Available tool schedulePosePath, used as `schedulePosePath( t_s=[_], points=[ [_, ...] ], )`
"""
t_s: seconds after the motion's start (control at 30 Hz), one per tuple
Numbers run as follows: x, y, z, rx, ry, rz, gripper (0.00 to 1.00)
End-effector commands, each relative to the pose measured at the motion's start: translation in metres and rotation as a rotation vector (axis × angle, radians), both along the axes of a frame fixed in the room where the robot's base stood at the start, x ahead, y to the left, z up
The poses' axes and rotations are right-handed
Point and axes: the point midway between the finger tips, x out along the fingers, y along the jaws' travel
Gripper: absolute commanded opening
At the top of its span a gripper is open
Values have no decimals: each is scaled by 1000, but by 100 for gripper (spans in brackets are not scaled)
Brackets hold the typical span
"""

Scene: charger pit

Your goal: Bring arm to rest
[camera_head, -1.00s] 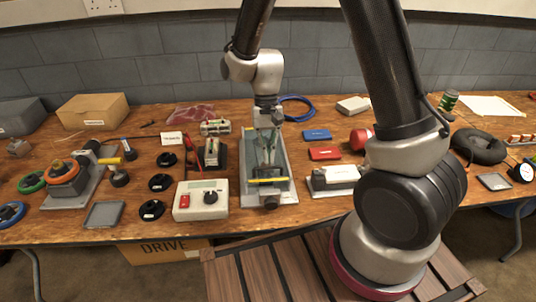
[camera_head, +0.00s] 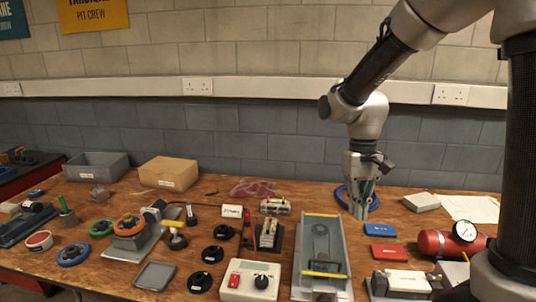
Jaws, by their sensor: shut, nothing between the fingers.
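My arm comes in from the upper right and bends down at the wrist. My gripper (camera_head: 361,212) points down above the back right part of the wooden workbench (camera_head: 120,262), in front of the blue cable coil (camera_head: 342,197). Its fingers are together with nothing between them. It is behind and to the right of the long grey metal tray (camera_head: 338,228), and apart from it. The fingertips seem close to the bench top, but I cannot tell the exact height.
A blue box (camera_head: 380,229), a red box (camera_head: 389,253) and a red cylinder with a gauge (camera_head: 437,242) lie right of the tray. A white box with a black knob (camera_head: 250,281) stands left of it. A cardboard box (camera_head: 168,173) sits at the back left.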

Motion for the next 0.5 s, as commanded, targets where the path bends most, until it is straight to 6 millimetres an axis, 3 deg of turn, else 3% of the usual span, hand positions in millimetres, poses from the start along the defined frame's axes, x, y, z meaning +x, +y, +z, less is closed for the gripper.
schedulePosePath(
  t_s=[0.2,0.5],
  points=[
    [-47,-48,47,20,-165,41,0],
    [-112,-98,88,7,-415,-13,0]
  ],
)
